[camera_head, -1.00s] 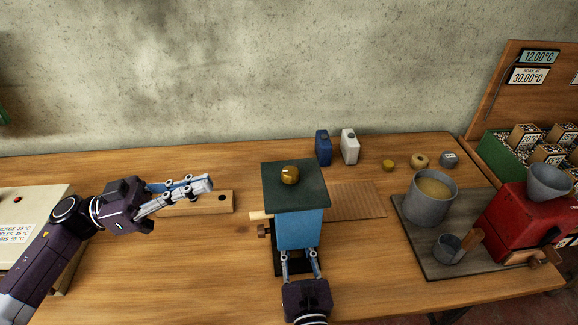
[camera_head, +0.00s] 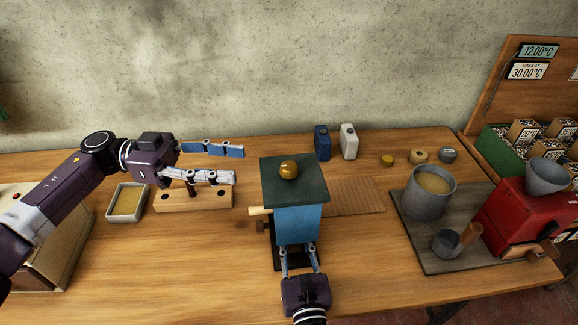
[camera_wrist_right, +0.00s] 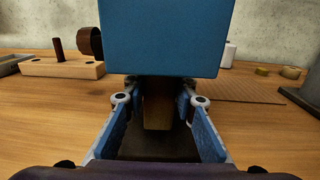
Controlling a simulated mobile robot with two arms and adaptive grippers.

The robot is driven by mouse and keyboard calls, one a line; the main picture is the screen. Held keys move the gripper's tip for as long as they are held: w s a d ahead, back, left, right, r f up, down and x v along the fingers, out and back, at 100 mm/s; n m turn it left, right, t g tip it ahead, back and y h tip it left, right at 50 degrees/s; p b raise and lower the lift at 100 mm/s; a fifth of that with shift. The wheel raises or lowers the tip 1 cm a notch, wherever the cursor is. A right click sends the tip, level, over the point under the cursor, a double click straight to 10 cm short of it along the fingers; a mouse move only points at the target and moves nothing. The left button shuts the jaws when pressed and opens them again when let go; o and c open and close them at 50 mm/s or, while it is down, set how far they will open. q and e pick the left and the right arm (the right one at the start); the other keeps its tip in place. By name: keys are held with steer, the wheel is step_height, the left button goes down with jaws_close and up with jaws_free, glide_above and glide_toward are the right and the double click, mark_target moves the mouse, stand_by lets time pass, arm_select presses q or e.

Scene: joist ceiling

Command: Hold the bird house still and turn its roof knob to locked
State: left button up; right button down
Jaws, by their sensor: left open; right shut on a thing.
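The bird house (camera_head: 297,225) is a blue box with a dark green flat roof (camera_head: 308,190), upright on the table in the head view. A round brass knob (camera_head: 288,170) sits on top of the roof. My right gripper (camera_head: 299,255) is at its front, low down, shut on it; the right wrist view shows the fingers (camera_wrist_right: 160,108) closed around a part under the blue body (camera_wrist_right: 165,40). My left gripper (camera_head: 240,164) is open and empty, left of the roof at about knob height, its fingers apart and pointing right.
A wooden block with a peg (camera_head: 200,200) and a tray (camera_head: 127,202) stand on the left. Blue (camera_head: 322,142) and white (camera_head: 348,142) bottles stand behind. A grey pot (camera_head: 428,192) and a red machine (camera_head: 515,225) are on the right. A slatted mat (camera_head: 355,199) lies beside the bird house.

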mark_target(289, 165)
arm_select(q)
steer(key=x, duration=1.2)
steer(key=shift+c, duration=0.6)
jaws_close()
